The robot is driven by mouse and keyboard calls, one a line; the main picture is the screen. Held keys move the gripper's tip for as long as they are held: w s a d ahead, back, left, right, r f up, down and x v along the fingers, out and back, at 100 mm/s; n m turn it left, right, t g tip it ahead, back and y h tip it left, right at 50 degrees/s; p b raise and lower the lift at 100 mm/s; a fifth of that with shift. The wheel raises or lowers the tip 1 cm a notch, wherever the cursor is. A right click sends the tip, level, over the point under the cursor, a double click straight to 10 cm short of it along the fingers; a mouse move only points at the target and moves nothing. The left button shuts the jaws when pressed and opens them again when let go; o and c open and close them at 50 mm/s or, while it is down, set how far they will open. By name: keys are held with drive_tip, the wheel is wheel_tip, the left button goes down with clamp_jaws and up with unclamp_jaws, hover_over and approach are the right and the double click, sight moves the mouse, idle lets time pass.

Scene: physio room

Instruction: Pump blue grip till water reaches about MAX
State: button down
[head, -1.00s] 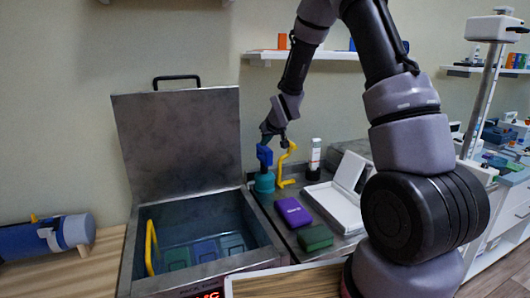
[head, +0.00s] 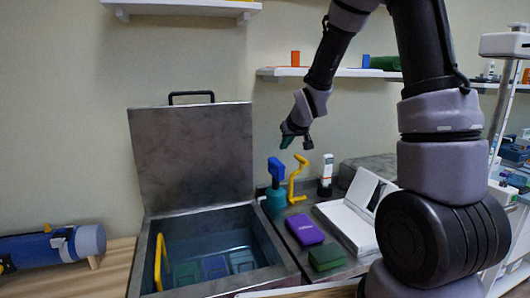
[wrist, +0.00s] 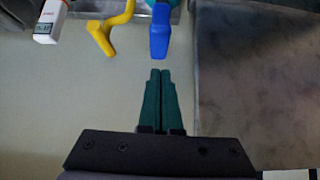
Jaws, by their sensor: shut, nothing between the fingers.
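The blue grip (head: 276,169) tops a teal pump (head: 275,196) at the right side of the metal tank. It also shows in the wrist view (wrist: 160,33), just beyond my fingertips. My gripper (head: 287,140) is shut and empty, held above the blue grip and apart from it. In the wrist view my green fingers (wrist: 161,72) are pressed together. The open tank (head: 208,252) holds bluish water with several coloured packs (head: 215,266) in it. I cannot make out a MAX mark or the exact water level.
The raised tank lid (head: 192,155) stands behind the basin. Purple (head: 304,230) and green (head: 326,257) packs and a white open box (head: 352,220) lie to the right.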

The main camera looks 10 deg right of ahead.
drive_tip(key=s+d+r+m, duration=0.2)
drive_tip(key=s+d+r, duration=0.2)
drive_tip(key=s+r, duration=0.4)
drive_tip(key=s+r+m+g, duration=0.1)
drive_tip(key=s+r, duration=0.4)
drive_tip(key=s, duration=0.6)
drive_tip(key=s+d+r+m, duration=0.1)
drive_tip(key=s+r+m, duration=0.2)
drive_tip(key=s, duration=0.9)
drive_tip(key=shift+d+r+g, duration=0.25)
drive_tip(key=shift+r+g, duration=0.15)
drive_tip(key=shift+r, duration=0.45)
drive_tip(key=shift+w, duration=0.1)
